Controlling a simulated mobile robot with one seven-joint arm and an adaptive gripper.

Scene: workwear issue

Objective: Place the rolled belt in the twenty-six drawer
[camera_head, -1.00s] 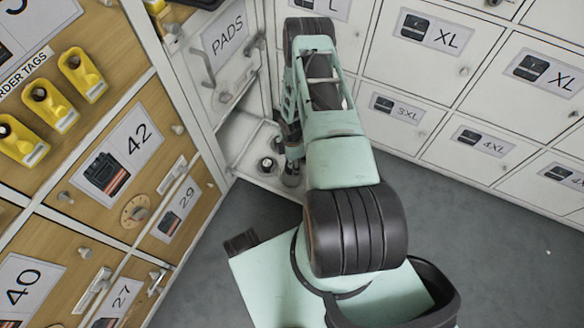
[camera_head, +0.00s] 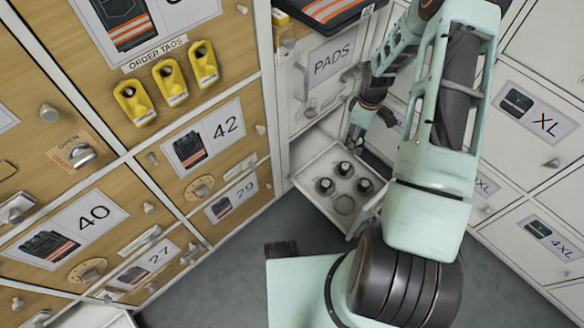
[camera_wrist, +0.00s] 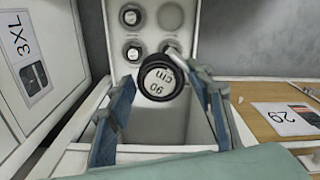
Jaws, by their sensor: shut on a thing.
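My gripper (camera_wrist: 162,84) is shut on a black rolled belt (camera_wrist: 160,88) with a white "90 cm" face, held over an open drawer. In the head view my gripper (camera_head: 357,132) is at the drawer's back right, and the held belt is hidden or too small to make out. The open white drawer (camera_head: 314,196) below the PADS front holds three more rolled belts (camera_head: 325,186) and an empty round spot (camera_head: 344,205). No label reading 26 is visible in either view.
Wooden drawers labelled 42 (camera_head: 228,124), 40 (camera_head: 94,212), 29 (camera_head: 245,188) and 27 (camera_head: 155,257) stand at left. A pale open tray or drawer (camera_head: 95,317) shows at the bottom left edge, its label unseen. White lockers (camera_head: 538,122) stand at right. Grey floor lies between.

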